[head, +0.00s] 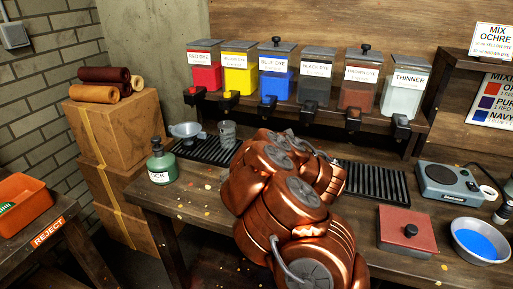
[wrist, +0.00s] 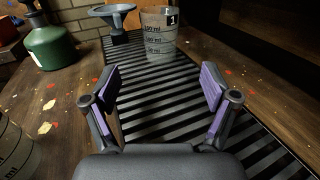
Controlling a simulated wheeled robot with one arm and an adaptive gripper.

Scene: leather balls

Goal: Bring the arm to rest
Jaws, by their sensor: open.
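My copper-coloured arm (head: 290,205) is folded over the front middle of the workbench in the head view. It hides part of the bench and the middle of the black ribbed mat. My gripper (wrist: 156,100) shows in the wrist view with its two purple-padded fingers spread apart and nothing between them. It is above the black ribbed mat (wrist: 150,123), facing a grey measuring cup (wrist: 158,32) that stands upright on the mat, apart from the fingers. In the head view the gripper is hidden behind the arm.
A grey funnel (wrist: 112,16) stands beside the cup. A green bottle (head: 161,165) stands left of the mat. Dye dispensers (head: 275,75) line the back shelf. A red pad (head: 406,232), a blue-filled bowl (head: 478,242) and a hotplate (head: 450,183) are at right. An orange reject tray (head: 22,203) is far left.

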